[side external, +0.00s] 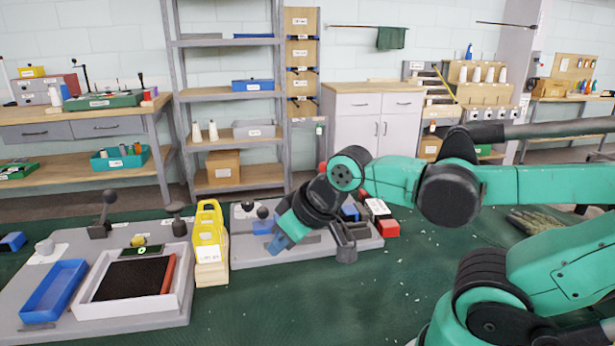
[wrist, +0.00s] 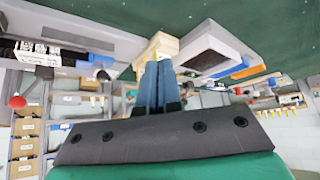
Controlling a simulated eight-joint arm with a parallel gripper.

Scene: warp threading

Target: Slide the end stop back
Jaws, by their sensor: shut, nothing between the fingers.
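My gripper (side external: 281,243) is low over the left part of a grey fixture plate (side external: 252,252). Its two blue fingers are together with nothing between them; they also show shut in the wrist view (wrist: 157,87). On the plate are a dark ball knob (side external: 262,212) and a blue block (side external: 262,227), both close to the gripper. I cannot tell which part is the end stop; my wrist hides the plate's middle. In the wrist view the plate (wrist: 112,38) is at the upper left. Contact between fingers and fixture cannot be made out.
A yellow rack on a wooden block (side external: 211,272) stands just left of the plate. Further left, a grey board (side external: 60,335) holds a blue tray (side external: 54,290) and a framed black panel (side external: 128,278). A red block (side external: 388,229) is at the right. The green front table surface is mostly clear.

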